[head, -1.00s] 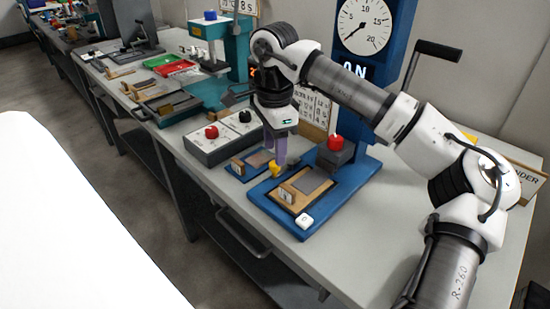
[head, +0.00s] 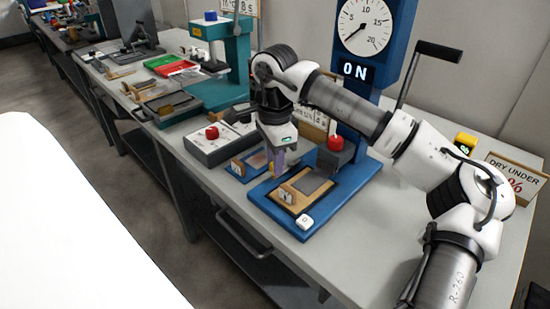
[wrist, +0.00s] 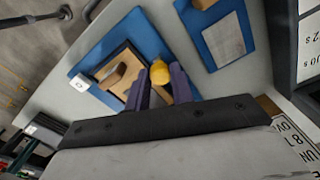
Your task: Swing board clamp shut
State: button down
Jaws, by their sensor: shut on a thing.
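The clamp's yellow knob (wrist: 160,72) sits between my gripper's purple fingers in the wrist view. My gripper (wrist: 168,70) is shut on it; in the head view the gripper (head: 278,175) hides most of the knob. The fingers are at the far left edge of the blue base (head: 347,190). A wooden tray (head: 274,196) with a grey board (head: 318,183) lies on the base, just right of the fingers. The clamp's arm is hidden, so I cannot tell how it lies over the board.
A white button (head: 304,221) is at the base's near corner. A red knob (head: 336,143) tops a dark block at its back. A small blue plate (wrist: 228,40) and a grey control box (head: 215,150) stand close by. A post carries a dial (head: 364,25) and an "ON" sign.

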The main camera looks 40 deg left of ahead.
jog(key=shift+a, duration=0.1)
jog(key=m, duration=0.1)
jog(key=a+m, duration=0.1)
jog(key=m, duration=0.1)
jog(key=shift+w+a+m, duration=0.2)
jog(key=shift+w+m, duration=0.05)
jog(key=shift+m, duration=0.15)
jog(key=m, duration=0.1)
jog(key=w+a+m, duration=0.1)
jog(key=m, duration=0.1)
jog(key=shift+a+r+m, duration=0.1)
jog(key=shift+a+m, duration=0.15)
jog(key=shift+m, duration=0.05)
jog(key=m, duration=0.2)
jog(key=w+a+m+p, duration=0.1)
jog(key=m, duration=0.1)
jog(key=shift+w, duration=0.2)
jog(key=shift+w+a+m, duration=0.15)
jog(key=shift+w+m, duration=0.2)
jog(key=shift+m, duration=0.55)
jog(key=shift+w+a+m, duration=0.15)
jog(key=shift+w+m, duration=0.2)
jog(key=shift+m, duration=0.55)
jog(key=c, duration=1.2)
grip_release()
